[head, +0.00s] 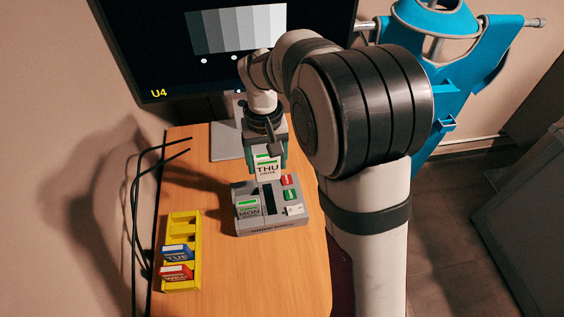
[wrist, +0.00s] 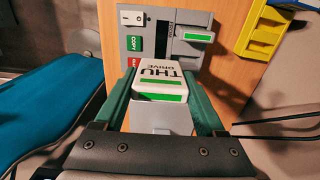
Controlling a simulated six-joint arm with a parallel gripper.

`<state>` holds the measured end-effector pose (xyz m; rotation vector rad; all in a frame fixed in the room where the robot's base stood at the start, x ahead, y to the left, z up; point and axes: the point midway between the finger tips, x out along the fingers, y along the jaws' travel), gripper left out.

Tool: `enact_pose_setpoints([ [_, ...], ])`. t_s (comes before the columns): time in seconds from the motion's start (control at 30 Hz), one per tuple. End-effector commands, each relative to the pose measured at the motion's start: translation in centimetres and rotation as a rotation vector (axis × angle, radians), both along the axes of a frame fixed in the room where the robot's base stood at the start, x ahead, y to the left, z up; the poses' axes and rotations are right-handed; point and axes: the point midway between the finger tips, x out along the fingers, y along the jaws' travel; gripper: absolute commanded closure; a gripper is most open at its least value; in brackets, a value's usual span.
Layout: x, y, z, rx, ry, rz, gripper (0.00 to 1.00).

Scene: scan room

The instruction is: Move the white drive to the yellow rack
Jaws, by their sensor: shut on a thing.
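My gripper (head: 268,158) is shut on a white drive (head: 267,167) labelled THU, with a green stripe. In the wrist view the drive (wrist: 160,76) sits between the green fingers of my gripper (wrist: 162,92). It is held at the far side of a grey docking unit (head: 292,222), seemingly above it. The yellow rack (head: 183,218) stands on the table at the left. It holds a blue drive (head: 177,253) labelled TUE and a red drive (head: 175,272); its far places look empty.
The docking unit has a red button (head: 287,180), a green button (head: 290,194) and a white switch (head: 294,210). A monitor (head: 220,45) stands at the back. Black cables (head: 136,210) run along the left table edge. Bare wooden table (head: 225,270) lies right of the rack.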

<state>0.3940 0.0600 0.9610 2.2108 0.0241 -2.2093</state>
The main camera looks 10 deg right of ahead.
Motion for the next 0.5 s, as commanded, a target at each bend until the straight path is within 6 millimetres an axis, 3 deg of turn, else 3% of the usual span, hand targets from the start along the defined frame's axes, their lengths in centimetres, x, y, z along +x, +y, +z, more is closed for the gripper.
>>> enact_pose_setpoints([
  [0.13, 0.4, 7.7, -0.6, 0.000, 0.000, -0.004, 0.92],
  [0.3, -1.2, 16.7, -1.4, 0.001, 0.000, -0.026, 0.92],
  [0.4, -2.3, 20.0, -1.7, 0.001, 0.000, -0.039, 0.92],
  [0.5, -3.0, 21.7, -1.9, 0.001, -0.001, -0.046, 0.92],
])
